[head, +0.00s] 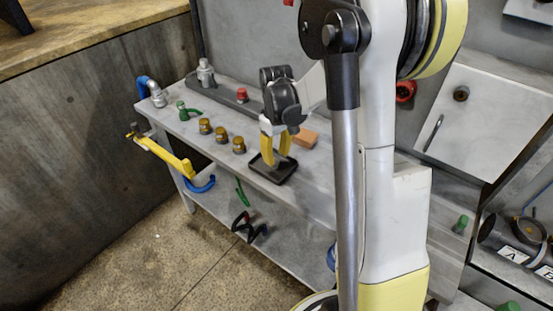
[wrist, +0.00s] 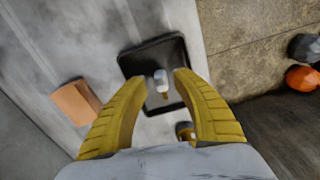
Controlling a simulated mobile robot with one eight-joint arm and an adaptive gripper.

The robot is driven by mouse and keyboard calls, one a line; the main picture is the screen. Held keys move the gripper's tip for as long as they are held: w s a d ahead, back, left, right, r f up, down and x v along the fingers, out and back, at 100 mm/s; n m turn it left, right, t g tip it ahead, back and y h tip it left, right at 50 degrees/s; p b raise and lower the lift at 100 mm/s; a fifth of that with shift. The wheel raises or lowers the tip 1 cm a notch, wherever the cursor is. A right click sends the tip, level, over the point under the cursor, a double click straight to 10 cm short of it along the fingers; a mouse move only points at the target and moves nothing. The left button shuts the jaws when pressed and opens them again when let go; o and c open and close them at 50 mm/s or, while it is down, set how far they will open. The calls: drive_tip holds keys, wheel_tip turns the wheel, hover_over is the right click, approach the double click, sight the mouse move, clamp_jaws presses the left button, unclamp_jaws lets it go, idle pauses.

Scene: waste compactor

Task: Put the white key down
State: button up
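My gripper (head: 273,159) hangs fingers-down over a small black tray (head: 281,174) on the grey bench. In the wrist view, the two yellow fingers of my gripper (wrist: 161,77) stand apart. The white key (wrist: 161,78), a small white piece with a brass-coloured end, shows between the fingertips against the black tray (wrist: 135,66). Gaps show on both sides of the key, so the fingers do not appear to grip it. I cannot make out the key in the head view.
An orange-brown block (head: 305,137) lies beside the tray. Several brass knobs, including one (head: 239,145), stand along the bench's front edge. A red knob (head: 242,95) and grey fitting (head: 206,73) are behind. A yellow-handled tool (head: 165,153) sticks out at the bench's left end.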

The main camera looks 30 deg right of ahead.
sight(276, 161)
wheel_tip(276, 161, up, 9)
drive_tip(key=p, duration=0.3)
drive_tip(key=s+a+r+m+t, duration=0.1)
drive_tip(key=s+a+r+t, duration=0.2)
drive_tip(key=s+a, duration=0.5)
drive_tip(key=s+a+r+m+t, duration=0.1)
drive_tip(key=s+a+r+t, duration=0.3)
drive_tip(key=s+a+r, duration=0.2)
drive_tip(key=shift+s+a, duration=0.9)
drive_tip(key=shift+s, duration=0.2)
drive_tip(key=shift+f, duration=0.1)
